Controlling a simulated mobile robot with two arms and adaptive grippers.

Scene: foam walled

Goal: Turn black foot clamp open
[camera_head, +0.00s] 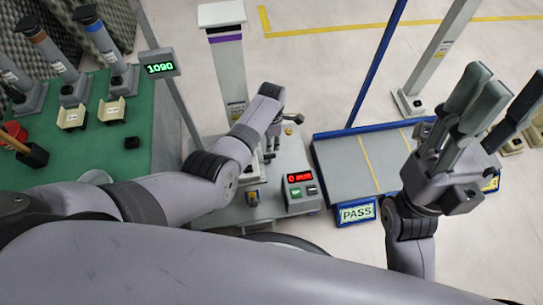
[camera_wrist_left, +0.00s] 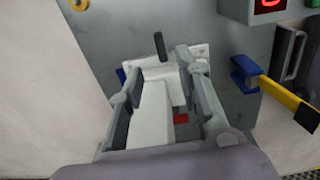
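A small black lever (camera_wrist_left: 160,46), which looks like the black foot clamp, stands at the far edge of a white foot plate (camera_wrist_left: 198,52) in the left wrist view. My left gripper (camera_wrist_left: 160,72) has its fingers apart on either side of a white post (camera_wrist_left: 150,118), with the black lever just beyond the fingertips. I cannot tell whether a finger touches the plate. In the head view my left gripper (camera_head: 271,133) is over the grey base plate, partly hidden by its own wrist. My right gripper (camera_head: 482,98) is open, raised and empty at the right.
A blue-and-yellow handle (camera_wrist_left: 272,86) sits right of the foot plate. Small blue (camera_wrist_left: 122,76) and red (camera_wrist_left: 180,118) parts show beside it. A box reading 0 mm (camera_head: 301,190), a blue-edged platform (camera_head: 345,165) marked PASS and a green bench (camera_head: 135,160) stand around.

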